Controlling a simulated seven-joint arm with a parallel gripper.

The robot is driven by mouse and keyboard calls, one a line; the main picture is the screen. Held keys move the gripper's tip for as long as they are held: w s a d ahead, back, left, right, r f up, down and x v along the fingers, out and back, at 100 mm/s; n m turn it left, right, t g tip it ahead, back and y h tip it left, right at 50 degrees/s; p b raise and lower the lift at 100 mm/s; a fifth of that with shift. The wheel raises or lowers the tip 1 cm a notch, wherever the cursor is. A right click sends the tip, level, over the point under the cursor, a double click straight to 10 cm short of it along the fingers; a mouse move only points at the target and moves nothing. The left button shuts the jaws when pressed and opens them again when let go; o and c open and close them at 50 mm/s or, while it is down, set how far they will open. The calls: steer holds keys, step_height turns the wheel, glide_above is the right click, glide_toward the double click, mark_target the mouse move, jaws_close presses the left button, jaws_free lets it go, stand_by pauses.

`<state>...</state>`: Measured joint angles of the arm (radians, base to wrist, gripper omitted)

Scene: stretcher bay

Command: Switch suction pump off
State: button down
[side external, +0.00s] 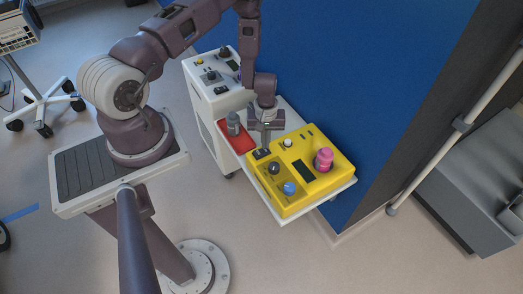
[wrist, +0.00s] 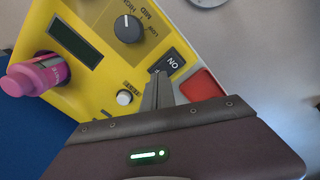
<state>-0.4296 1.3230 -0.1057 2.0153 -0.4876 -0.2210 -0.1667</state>
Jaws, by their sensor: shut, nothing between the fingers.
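The suction pump appears to be the yellow box (side external: 304,178) on a white shelf; it also fills the upper left of the wrist view (wrist: 92,15). Its black rocker switch (side external: 262,154) is at the pump's far left corner in the side view. In the wrist view, the switch (wrist: 177,63) shows "ON" on its right part; the fingers partly cover its left end. I cannot tell which side is pressed. My gripper (side external: 265,143) is shut and empty, pointing down just above the switch. Its fingertips (wrist: 162,76) reach the switch's near edge; contact is unclear.
The pump carries a black dial (wrist: 127,28), a dark display (wrist: 75,46), a white button (wrist: 124,97), a pink-capped part (wrist: 38,75) and a blue knob (side external: 289,188). A blue wall (side external: 335,70) rises behind.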

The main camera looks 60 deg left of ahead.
step_height(320, 180, up, 6)
steer(key=shift+f, duration=0.2)
stand_by(0.3)
steer(key=w+d+r+m+t, duration=0.1)
steer(key=d+r+m+t, duration=0.2)
steer(key=r, duration=1)
steer(key=w+d+r+m, duration=0.1)
steer(key=d+r+m, duration=0.3)
steer(key=r, duration=1)
steer(key=s+d+r+m+t, duration=0.1)
steer(key=s+d+r+m, duration=0.1)
steer(key=s+r, duration=0.4)
steer(key=s+d+r+m+t, duration=0.1)
steer(key=s+d+r+m, duration=0.2)
steer(key=s+r, duration=0.4)
steer(key=s, duration=0.7)
steer(key=shift+s+r+t, duration=0.2)
steer(key=shift+r+t, duration=0.05)
steer(key=shift+t, duration=0.05)
